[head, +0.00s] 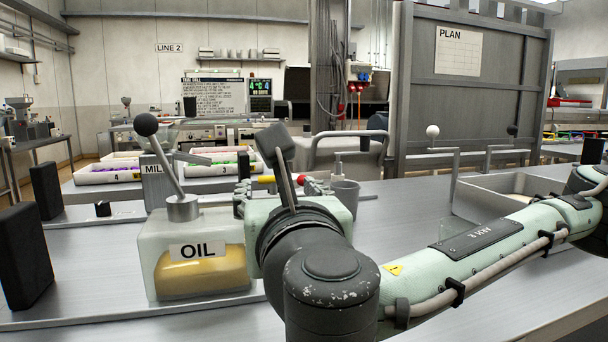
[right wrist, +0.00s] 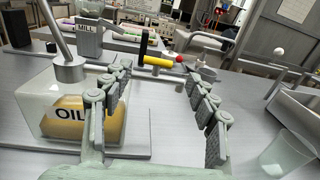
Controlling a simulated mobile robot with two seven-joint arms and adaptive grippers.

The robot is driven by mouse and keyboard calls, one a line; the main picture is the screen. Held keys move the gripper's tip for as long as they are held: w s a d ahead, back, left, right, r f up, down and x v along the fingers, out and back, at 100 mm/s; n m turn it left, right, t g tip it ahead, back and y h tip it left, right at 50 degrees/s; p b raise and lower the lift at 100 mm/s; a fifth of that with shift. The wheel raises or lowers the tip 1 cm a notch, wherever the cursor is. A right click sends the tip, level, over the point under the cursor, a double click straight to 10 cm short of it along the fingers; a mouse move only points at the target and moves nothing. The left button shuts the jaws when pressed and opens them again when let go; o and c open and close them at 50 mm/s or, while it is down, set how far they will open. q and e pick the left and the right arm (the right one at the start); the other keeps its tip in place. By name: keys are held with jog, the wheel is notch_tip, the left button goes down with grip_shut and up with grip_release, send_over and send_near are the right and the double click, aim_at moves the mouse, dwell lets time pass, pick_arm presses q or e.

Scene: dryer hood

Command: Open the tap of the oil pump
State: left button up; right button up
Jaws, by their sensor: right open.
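The oil pump (head: 195,250) is a clear tank with amber oil and an OIL label; its lever with a black ball knob leans up left. It also shows in the right wrist view (right wrist: 85,105). My right gripper (head: 279,184) is just right of the tank in the head view and hides what lies behind it. In the right wrist view (right wrist: 160,72) its fingers are apart with nothing between them. My left gripper is not in view.
A cup (head: 345,194) is right of my right gripper. Black upright blocks (head: 25,255) stand at the left. Trays (head: 110,175) lie farther back. A metal-walled bin (head: 505,195) is behind my right arm.

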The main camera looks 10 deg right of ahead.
aim_at(274, 179)
jog(key=w, duration=0.4)
jog(key=w+p, duration=0.1)
jog(key=w, duration=0.1)
jog(key=shift+w+a, duration=0.25)
jog(key=shift+a, duration=0.15)
jog(key=shift+w, duration=0.4)
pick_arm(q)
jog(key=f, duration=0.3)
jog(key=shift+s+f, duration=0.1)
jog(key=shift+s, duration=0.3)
pick_arm(e)
jog(key=shift+c, duration=0.4)
jog(key=c, duration=1)
jog(key=shift+c, duration=0.5)
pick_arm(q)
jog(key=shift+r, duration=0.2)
pick_arm(e)
jog(key=shift+n+y, duration=0.6)
jog(key=shift+y, duration=0.3)
